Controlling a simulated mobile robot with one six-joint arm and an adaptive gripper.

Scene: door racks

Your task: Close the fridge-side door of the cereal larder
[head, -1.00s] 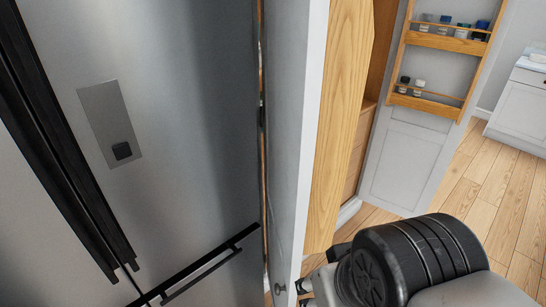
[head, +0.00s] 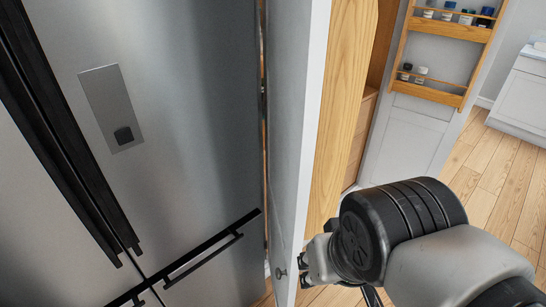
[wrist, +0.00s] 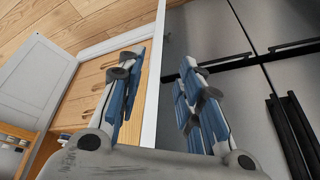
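The fridge-side door (head: 289,125) of the cereal larder is a pale grey panel standing open beside the steel fridge, seen nearly edge-on. A small round dark knob (head: 280,273) is low on its fridge-facing side.
The steel fridge (head: 190,110) with black handles (head: 205,247) stands close on the left. The larder's other door (head: 410,145) is open, with racks of small jars (head: 450,20). Wooden drawers (wrist: 92,92) show inside the larder. Wood floor (head: 490,185) is clear on the right.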

